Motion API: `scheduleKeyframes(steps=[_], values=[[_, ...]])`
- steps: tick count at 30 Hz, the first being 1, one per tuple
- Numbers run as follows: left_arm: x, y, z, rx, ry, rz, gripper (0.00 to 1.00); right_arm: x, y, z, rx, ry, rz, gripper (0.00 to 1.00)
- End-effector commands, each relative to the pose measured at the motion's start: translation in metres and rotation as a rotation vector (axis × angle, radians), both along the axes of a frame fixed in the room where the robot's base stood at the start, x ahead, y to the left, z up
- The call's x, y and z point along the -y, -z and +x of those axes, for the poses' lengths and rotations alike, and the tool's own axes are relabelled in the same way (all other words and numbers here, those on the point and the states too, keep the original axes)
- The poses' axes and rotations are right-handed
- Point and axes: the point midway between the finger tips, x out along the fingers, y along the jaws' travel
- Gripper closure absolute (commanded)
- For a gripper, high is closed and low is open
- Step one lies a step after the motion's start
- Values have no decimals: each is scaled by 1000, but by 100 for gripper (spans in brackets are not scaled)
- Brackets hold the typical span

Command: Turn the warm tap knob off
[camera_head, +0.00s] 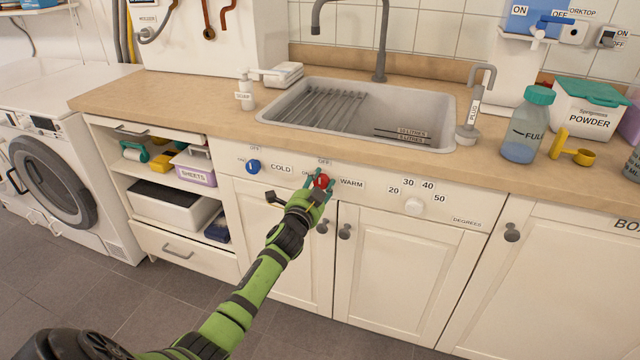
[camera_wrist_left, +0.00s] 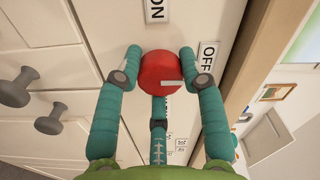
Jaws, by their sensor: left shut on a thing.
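The warm tap knob (camera_head: 321,180) is red and sits on the cabinet front, left of the WARM label (camera_head: 351,183). It also shows in the left wrist view (camera_wrist_left: 158,72), with a short white mark pointing toward the right of that picture. An OFF label (camera_wrist_left: 208,56) is at its upper right there, and an ON label (camera_wrist_left: 155,9) is above it. My left gripper (camera_head: 319,184) is shut on this knob, with its teal fingers on either side of it. My right gripper is not in view.
The blue cold knob (camera_head: 253,166) is to the left on the same panel. A white temperature dial (camera_head: 413,206) is to the right. Cupboard knobs (camera_head: 344,231) stick out below. The sink (camera_head: 350,112) and the worktop edge are above.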

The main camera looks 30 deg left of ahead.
Motion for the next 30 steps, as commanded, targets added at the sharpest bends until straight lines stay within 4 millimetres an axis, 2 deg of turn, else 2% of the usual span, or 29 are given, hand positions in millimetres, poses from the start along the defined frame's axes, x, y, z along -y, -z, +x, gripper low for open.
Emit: scheduleKeyframes(steps=[10,11,12,13,23,26,30], values=[[-1,-2,0,0,-2,9,93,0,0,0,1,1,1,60],[-1,-2,0,0,-2,9,56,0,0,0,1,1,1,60],[-1,-2,0,0,-2,9,40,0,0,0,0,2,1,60],[-1,-2,0,1,-1,8,36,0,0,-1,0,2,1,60],[0,0,-1,0,0,5,36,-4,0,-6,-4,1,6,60],[1,1,-6,-1,0,6,36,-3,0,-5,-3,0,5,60],[5,1,-22,-1,0,6,36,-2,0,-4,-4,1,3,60]])
